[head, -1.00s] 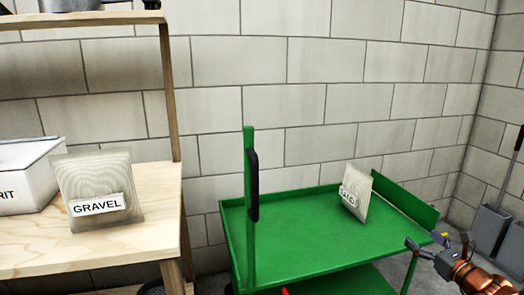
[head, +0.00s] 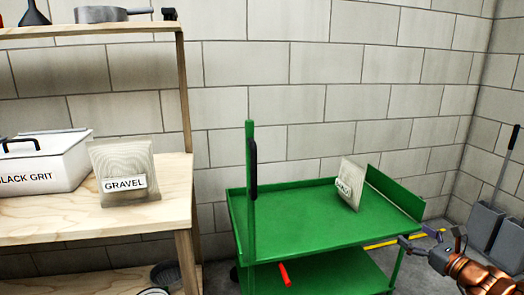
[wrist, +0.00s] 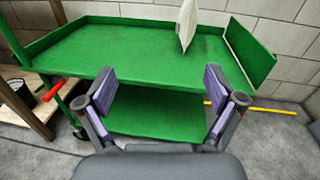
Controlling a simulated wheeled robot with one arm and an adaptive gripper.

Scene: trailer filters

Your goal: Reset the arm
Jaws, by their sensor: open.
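My gripper (wrist: 155,95) is open and empty in the wrist view, with its two purple-padded fingers spread wide in front of the green cart (wrist: 110,45). In the head view my gripper (head: 423,236) is at the lower right, just right of the cart (head: 290,225). A filter panel labelled SAND (head: 350,183) stands tilted on the cart's top shelf, apart from my gripper. Its label is partly hard to read. It also shows at the top of the wrist view (wrist: 187,24).
A wooden bench (head: 60,222) at the left holds a GRAVEL panel (head: 124,160) and a white BLACK GRIT box (head: 45,165). Grey dustpans (head: 487,225) stand in the right corner. A block wall closes the back. A yellow line (wrist: 260,109) runs along the floor.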

